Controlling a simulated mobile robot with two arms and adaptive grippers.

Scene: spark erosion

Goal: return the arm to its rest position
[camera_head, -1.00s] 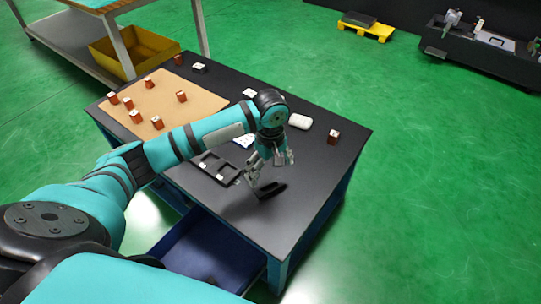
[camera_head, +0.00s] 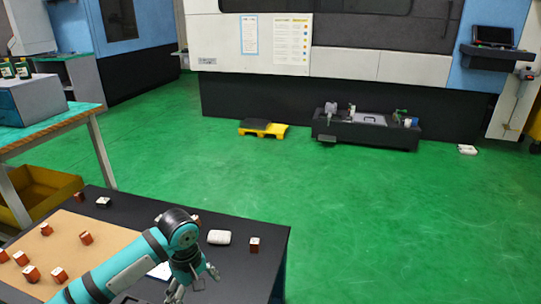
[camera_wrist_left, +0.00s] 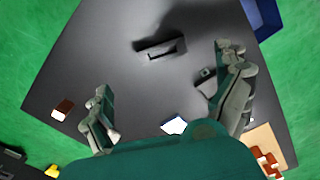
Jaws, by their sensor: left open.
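My left arm comes in from the lower left in the head view and reaches over the black worktable (camera_head: 250,275). Its left gripper (camera_head: 195,288) points down above the table, partly cut off by the lower edge. In the left wrist view its two fingers stand wide apart with nothing between them, so the left gripper (camera_wrist_left: 164,75) is open and empty. A dark slotted piece (camera_wrist_left: 160,48) lies on the tabletop beyond the fingertips, apart from them. My right arm and gripper are not in view.
Several red-brown blocks (camera_head: 86,238) stand on a tan mat (camera_head: 75,229) at left. A white rounded item (camera_head: 219,237) and another red-brown block (camera_head: 254,244) are near the arm. A yellow bin (camera_head: 45,190) is beyond the table. Green floor (camera_head: 350,210) is clear.

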